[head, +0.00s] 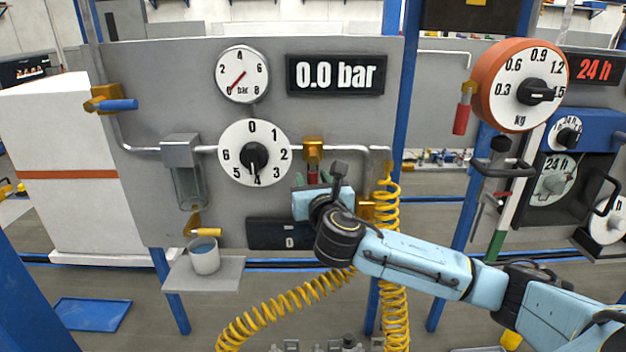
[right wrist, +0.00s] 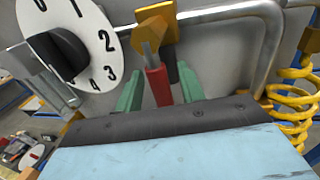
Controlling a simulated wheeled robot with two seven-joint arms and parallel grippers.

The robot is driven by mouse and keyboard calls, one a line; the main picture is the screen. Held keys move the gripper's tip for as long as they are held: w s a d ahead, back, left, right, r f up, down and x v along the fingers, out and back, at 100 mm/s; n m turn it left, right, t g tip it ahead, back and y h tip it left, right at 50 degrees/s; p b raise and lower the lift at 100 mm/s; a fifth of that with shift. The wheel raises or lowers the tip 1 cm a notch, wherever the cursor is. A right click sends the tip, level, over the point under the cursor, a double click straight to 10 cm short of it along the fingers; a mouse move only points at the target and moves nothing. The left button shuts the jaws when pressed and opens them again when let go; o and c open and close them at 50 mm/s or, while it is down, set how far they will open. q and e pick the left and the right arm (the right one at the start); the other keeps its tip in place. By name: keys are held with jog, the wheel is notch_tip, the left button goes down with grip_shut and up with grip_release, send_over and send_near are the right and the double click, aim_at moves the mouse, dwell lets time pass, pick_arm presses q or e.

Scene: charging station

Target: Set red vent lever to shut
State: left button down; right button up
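The red lever (head: 312,177) hangs down from a brass valve (head: 313,149) on the pipe right of the 0–6 dial, partly hidden by my gripper. In the right wrist view the red lever (right wrist: 158,86) points down from the brass valve (right wrist: 156,32). My right gripper (head: 312,181) is at the lever, with its green fingers (right wrist: 160,84) on either side of it. They are open, with a visible gap on the left; I cannot tell whether the right finger touches. My left gripper is out of view.
A second red lever (head: 462,117) hangs beside the orange kg dial (head: 518,86). The 0–6 dial (head: 255,152) is left of my gripper, and a yellow coiled hose (head: 386,215) hangs close to its right. The display (head: 335,75) reads 0.0 bar.

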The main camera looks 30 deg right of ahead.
jog(key=shift+c, duration=0.3)
grip_shut()
